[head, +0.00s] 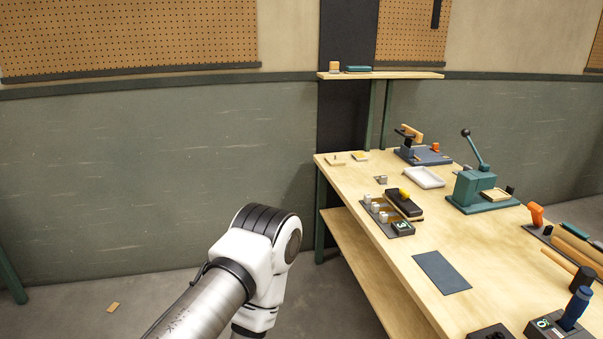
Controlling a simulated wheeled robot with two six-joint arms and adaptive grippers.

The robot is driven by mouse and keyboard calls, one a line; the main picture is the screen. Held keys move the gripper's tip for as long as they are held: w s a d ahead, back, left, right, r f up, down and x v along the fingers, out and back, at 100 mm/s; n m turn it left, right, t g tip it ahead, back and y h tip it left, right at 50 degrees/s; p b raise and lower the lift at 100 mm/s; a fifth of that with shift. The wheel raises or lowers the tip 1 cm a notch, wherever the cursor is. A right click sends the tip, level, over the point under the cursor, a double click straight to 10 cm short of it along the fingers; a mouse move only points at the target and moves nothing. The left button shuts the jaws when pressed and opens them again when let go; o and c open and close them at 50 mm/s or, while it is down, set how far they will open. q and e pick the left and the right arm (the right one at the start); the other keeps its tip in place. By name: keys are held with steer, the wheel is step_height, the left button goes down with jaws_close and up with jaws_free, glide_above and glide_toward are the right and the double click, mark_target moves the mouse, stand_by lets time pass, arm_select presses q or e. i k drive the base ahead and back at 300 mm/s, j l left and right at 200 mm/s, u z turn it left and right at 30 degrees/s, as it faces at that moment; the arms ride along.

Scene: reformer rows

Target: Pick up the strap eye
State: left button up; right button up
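I cannot pick out the strap eye for certain at this size. A small grey metal piece (382,180) sits on the wooden workbench (455,240), left of the white tray. Small tan pieces (335,161) lie at the bench's far left corner. One of my arms reaches in from the bottom, left of the bench, and bends down out of the picture. Neither of my grippers shows.
A white tray (424,177), a green lever press (482,188), a blue-based clamp fixture (423,154) and a dark block with grey knobs (388,217) stand on the bench. A dark flat mat (442,272) lies bare nearer me. Floor left of the bench is mostly clear.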

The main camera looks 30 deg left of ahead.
mark_target(383, 180)
steer(key=i+j+u, duration=0.1)
steer(key=i+u, duration=0.3)
steer(key=i, duration=0.45)
steer(key=i+j+z, duration=0.15)
steer(key=j+z, duration=0.25)
steer(key=i+j+z, duration=0.15)
steer(key=j+z, duration=0.7)
